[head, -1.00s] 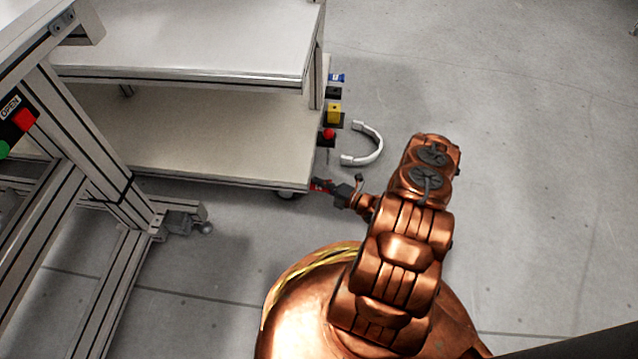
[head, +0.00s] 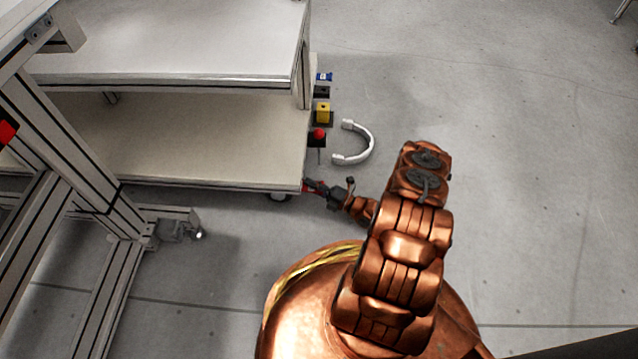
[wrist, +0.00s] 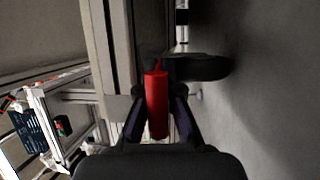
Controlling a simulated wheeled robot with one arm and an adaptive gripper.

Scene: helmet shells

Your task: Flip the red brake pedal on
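The red brake pedal (wrist: 157,104) stands out in the middle of the wrist view, beside a dark caster wheel (wrist: 203,67). My gripper (wrist: 160,108) has one dark finger on each side of the pedal, with what looks like a narrow gap at the fingertips, so it looks open around it. In the head view my gripper (head: 322,190) is low at the near right corner of the cart. A little of the red pedal (head: 307,187) shows there; the rest is hidden by the fingers and the cart.
The cart's lower shelf (head: 190,150) is just left of my gripper. A red knob (head: 319,134), a yellow box (head: 323,112) and a white curved handle (head: 365,145) are on the cart's right end. A metal frame (head: 75,150) stands at left. The floor at right is clear.

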